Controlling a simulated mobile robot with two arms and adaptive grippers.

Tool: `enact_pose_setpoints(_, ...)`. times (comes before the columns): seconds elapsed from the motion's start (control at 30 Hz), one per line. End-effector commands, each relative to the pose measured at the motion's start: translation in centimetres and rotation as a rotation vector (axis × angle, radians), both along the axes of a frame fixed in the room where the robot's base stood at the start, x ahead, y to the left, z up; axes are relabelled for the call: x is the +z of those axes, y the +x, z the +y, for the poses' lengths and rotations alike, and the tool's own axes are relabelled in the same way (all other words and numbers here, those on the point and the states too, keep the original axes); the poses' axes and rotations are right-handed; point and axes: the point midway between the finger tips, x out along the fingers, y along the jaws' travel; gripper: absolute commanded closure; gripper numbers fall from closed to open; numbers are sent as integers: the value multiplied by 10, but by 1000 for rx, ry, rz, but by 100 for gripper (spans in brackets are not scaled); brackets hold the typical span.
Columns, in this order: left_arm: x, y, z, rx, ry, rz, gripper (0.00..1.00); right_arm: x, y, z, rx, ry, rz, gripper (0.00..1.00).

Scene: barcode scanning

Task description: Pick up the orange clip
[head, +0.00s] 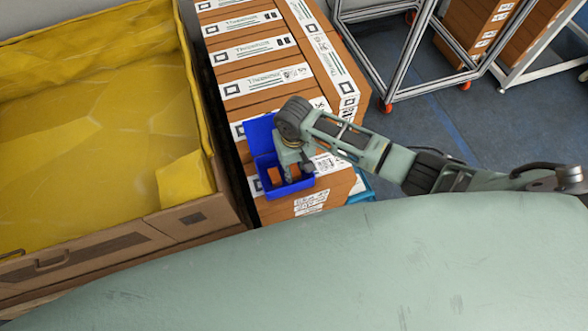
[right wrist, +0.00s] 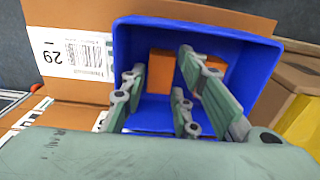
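A blue bin (head: 262,135) sits on the near end of the stacked brown boxes; it also fills the middle of the right wrist view (right wrist: 135,35). Inside it is an orange object (head: 274,176), seemingly the clip, partly hidden by my gripper. In the right wrist view, orange surfaces (right wrist: 160,72) show between and behind the fingers; I cannot tell whether they are one piece. My right gripper (head: 290,172) points down into the bin. Its fingers (right wrist: 158,76) are apart, on either side of the orange, with no clear grip on it. My left gripper is not in view.
Labelled brown boxes (head: 255,70) extend away behind the bin. A large crate with a yellow lining (head: 90,120) stands close on the left. Metal-framed carts (head: 395,60) stand at the back right, with open blue floor in front of them.

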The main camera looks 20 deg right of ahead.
Motion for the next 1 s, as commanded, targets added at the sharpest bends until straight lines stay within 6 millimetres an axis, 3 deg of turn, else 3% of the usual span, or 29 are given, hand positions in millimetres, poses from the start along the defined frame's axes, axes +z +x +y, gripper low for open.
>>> enact_pose_setpoints(0.1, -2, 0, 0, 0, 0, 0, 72, -10, 0, 0, 1, 0, 0, 72)
enact_pose_setpoints(0.33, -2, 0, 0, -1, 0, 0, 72, -11, 0, 0, 2, 0, -1, 72)
enact_pose_setpoints(0.57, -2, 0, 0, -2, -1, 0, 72, -11, 0, 0, 2, 0, -1, 91)
enact_pose_setpoints(0.77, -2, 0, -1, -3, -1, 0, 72, -11, 0, 0, 1, 0, -1, 91)
enact_pose_setpoints(0.87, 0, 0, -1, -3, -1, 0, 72, -6, 0, 0, 1, 1, -2, 91)
enact_pose_setpoints(1.0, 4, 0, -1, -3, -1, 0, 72, 15, 1, 0, 2, 2, -5, 91)
